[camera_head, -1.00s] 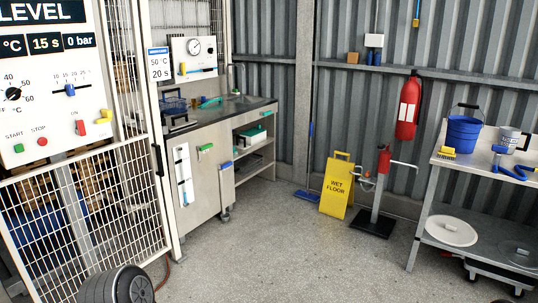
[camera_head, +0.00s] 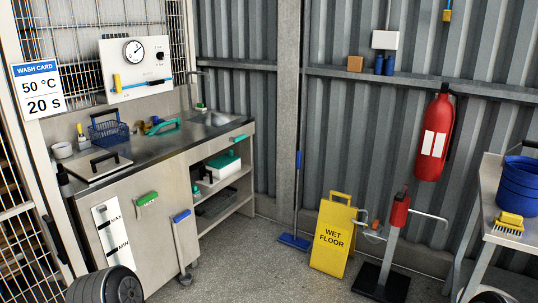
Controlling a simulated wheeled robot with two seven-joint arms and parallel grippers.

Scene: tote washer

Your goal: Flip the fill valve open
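A white panel (camera_head: 137,67) stands above the left end of the sink counter, with a round gauge (camera_head: 134,51) and a black knob (camera_head: 160,56). A yellow lever (camera_head: 117,83) sits upright at the left of a blue line on this panel. It looks like the fill valve handle, but its label is too small to read. Nothing touches it. Neither of my grippers is in view.
The steel counter (camera_head: 168,145) holds a blue basket (camera_head: 109,131) and a lidded hatch (camera_head: 97,166). A wash card (camera_head: 39,89) hangs left of the panel. A yellow wet floor sign (camera_head: 333,236), a red-topped stand (camera_head: 399,209) and a table (camera_head: 490,200) stand right.

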